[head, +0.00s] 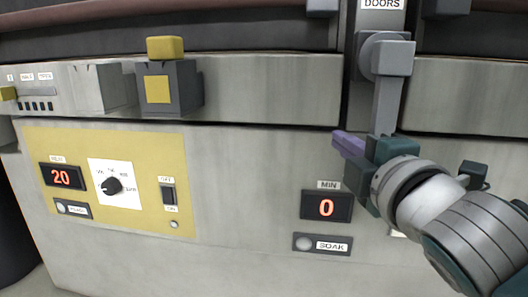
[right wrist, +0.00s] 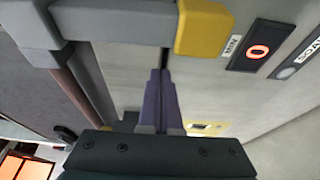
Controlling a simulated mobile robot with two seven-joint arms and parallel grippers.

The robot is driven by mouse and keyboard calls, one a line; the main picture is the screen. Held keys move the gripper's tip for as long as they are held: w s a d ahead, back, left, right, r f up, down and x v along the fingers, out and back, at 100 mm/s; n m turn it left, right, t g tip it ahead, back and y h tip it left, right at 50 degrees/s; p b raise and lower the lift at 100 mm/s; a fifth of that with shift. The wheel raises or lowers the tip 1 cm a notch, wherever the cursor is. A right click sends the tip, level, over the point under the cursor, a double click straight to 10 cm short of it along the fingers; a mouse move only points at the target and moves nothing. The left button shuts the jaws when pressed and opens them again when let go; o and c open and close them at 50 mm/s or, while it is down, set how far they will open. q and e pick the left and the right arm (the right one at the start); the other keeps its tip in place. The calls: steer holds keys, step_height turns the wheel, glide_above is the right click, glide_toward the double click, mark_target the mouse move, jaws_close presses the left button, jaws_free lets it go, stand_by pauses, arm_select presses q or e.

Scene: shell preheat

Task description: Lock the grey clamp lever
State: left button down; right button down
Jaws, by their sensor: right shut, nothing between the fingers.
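The grey clamp lever (head: 387,100) hangs down from a round pivot below the DOORS label in the head view. Its lower end is hidden there behind my right gripper. In the right wrist view the lever is a grey bar (right wrist: 120,22) with a yellow end grip (right wrist: 205,28). My right gripper (head: 345,145) has its purple fingers shut and empty, at the left of the lever's lower part. In the right wrist view the shut fingers (right wrist: 160,80) point toward the bar close to the yellow grip; whether they touch cannot be told. My left gripper is not in view.
Below the fingers is a MIN display (head: 326,207) reading 0, with a SOAK button (head: 322,245) under it. To the left are a yellow panel (head: 140,215) with a dial and switch, and a dark block with a yellow knob (head: 165,47). The cabinet front between is bare.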

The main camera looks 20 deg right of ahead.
steer(key=shift+s+d, duration=0.5)
steer(key=shift+d, duration=0.2)
steer(key=shift+s+d, duration=0.5)
steer(key=shift+d, duration=0.15)
